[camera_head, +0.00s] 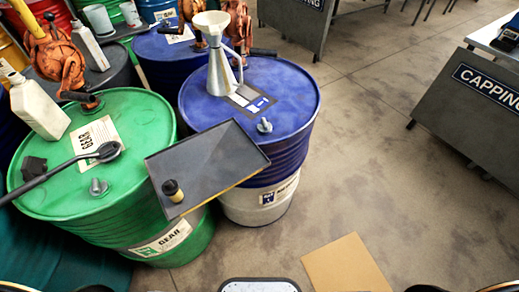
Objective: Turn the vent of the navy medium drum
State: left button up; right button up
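The navy drum (298,100) stands upright in the middle, with a white lower band and a partly readable label (267,198). A small grey metal vent (264,125) sticks up from its lid near the front. A pale funnel with a metal body (219,72) stands on the lid's back left, beside a dark label patch (250,101). A dark tray (225,150) overlaps the front left of the drum and leaves the vent uncovered. My grippers are not visible; only dark slivers of my own body show along the bottom edge.
A green gear drum (60,215) at left carries a grey vent (98,187), a black-handled tool (60,172) and a white bottle (38,105). A small dark bottle (172,190) stands on the tray. Cardboard (347,265) lies on open floor; a capping bench (470,110) stands at right.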

aim_at(266, 128)
jog(key=k+l+u, duration=0.1)
jog(key=k+u, duration=0.25)
jog(key=u, duration=0.15)
jog(key=k+u, duration=0.45)
jog(key=i, duration=0.1)
